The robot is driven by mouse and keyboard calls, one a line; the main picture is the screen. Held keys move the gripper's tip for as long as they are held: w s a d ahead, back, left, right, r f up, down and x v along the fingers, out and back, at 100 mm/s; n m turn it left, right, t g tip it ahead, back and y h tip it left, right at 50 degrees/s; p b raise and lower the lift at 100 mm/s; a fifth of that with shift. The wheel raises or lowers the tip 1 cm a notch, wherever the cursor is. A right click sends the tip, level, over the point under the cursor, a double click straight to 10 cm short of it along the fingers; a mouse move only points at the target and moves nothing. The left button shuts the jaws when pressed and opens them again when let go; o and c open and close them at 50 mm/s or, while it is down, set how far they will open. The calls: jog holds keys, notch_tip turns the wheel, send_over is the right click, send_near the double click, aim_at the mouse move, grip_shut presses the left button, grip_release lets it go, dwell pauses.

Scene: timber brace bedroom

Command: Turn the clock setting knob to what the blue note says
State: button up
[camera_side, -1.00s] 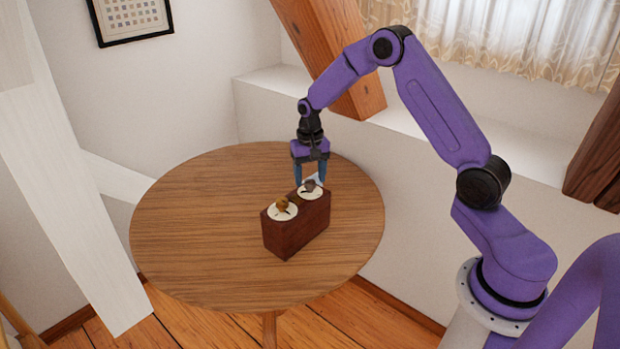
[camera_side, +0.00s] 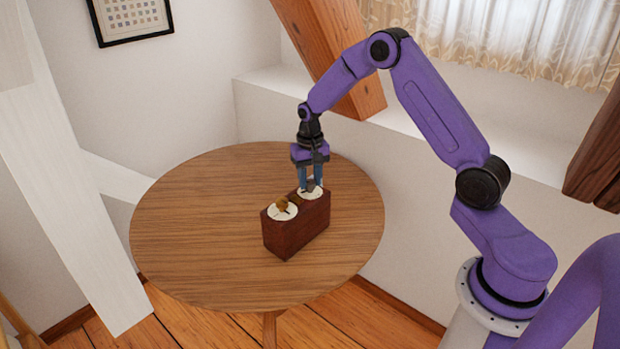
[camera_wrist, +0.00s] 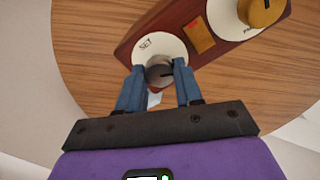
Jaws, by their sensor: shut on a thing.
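A red-brown wooden box (camera_side: 290,236) stands on the round table and has two white dials on top. In the wrist view, the dial marked "SET" (camera_wrist: 147,46) carries a grey knob (camera_wrist: 160,73) with a dark pointer line. My gripper (camera_side: 311,186) is at the far dial, pointing down. In the wrist view its blue fingers (camera_wrist: 160,72) are shut on the grey knob from both sides. A small pale paper (camera_wrist: 153,99) shows between the fingers, beyond the box edge. It is mostly hidden and I cannot read any writing on it.
The other dial has a brass knob (camera_side: 283,204), with a partly cut-off label in the wrist view. An orange plate (camera_wrist: 198,38) lies between the dials. The round wooden table (camera_side: 190,245) is otherwise clear. A slanting timber beam (camera_side: 335,60) stands behind my arm.

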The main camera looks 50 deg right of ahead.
aim_at(310, 182)
jog(key=shift+n, duration=2.5)
jog(key=shift+r, duration=0.1)
jog(key=o, duration=1)
jog(key=shift+o, duration=0.2)
notch_tip(310, 182, up, 17)
jog(key=shift+r, duration=0.2)
jog(key=shift+a, duration=0.1)
